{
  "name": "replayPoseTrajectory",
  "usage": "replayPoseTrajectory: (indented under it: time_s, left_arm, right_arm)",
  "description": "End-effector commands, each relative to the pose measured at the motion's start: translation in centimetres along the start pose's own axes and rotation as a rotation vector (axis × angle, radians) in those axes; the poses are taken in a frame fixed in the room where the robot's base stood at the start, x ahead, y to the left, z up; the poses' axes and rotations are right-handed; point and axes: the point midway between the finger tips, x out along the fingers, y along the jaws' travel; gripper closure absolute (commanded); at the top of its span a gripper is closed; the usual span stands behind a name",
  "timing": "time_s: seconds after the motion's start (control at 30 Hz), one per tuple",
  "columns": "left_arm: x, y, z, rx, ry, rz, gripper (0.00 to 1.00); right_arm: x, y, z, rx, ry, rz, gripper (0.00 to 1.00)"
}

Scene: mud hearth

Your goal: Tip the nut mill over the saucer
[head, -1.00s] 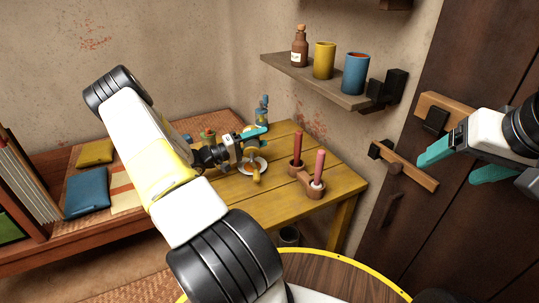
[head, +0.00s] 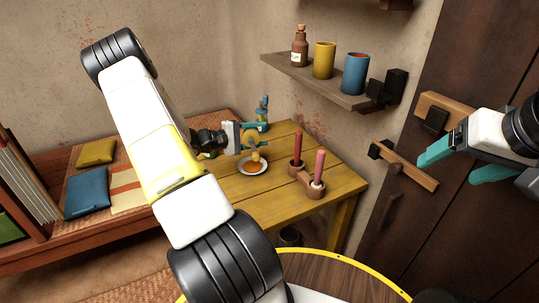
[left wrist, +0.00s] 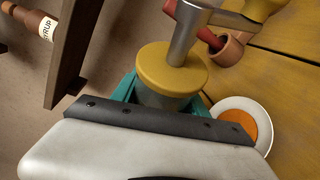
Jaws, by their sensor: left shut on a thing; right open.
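The nut mill (head: 249,138) has a yellow lid and a metal crank with a yellow knob. The mill (left wrist: 171,70) fills the middle of the left wrist view between the teal fingers. The white saucer (head: 241,170) lies on the table just below the mill in the head view, with something orange on it. It also shows in the left wrist view (left wrist: 261,112). My right gripper (head: 462,158) is open and empty at the right.
A blue bottle (head: 263,111) stands behind the mill. A shelf (head: 318,82) with a brown bottle and two cups hangs above right.

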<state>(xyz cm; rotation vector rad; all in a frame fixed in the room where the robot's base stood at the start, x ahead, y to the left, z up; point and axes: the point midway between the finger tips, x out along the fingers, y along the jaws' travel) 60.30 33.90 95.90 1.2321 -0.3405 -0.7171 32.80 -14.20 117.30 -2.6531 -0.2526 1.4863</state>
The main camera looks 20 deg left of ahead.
Motion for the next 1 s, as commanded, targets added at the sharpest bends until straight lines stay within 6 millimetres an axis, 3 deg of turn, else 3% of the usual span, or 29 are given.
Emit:
replayPoseTrajectory:
  time_s: [0.33,0.8,1.0]
  left_arm:
    - [0.0,0.6,0.2,-0.181,-0.001,-0.079,0.94]
    - [-0.2,1.9,0.6,-0.663,-0.002,-0.284,0.94]
    - [-0.3,2.1,0.7,-0.790,-0.002,-0.335,0.94]
  right_arm:
    - [0.0,0.0,0.0,0.000,0.000,0.000,0.23]
    - [0.0,0.0,0.0,0.000,0.000,0.000,0.23]
    - [0.0,0.0,0.0,0.000,0.000,0.000,0.23]
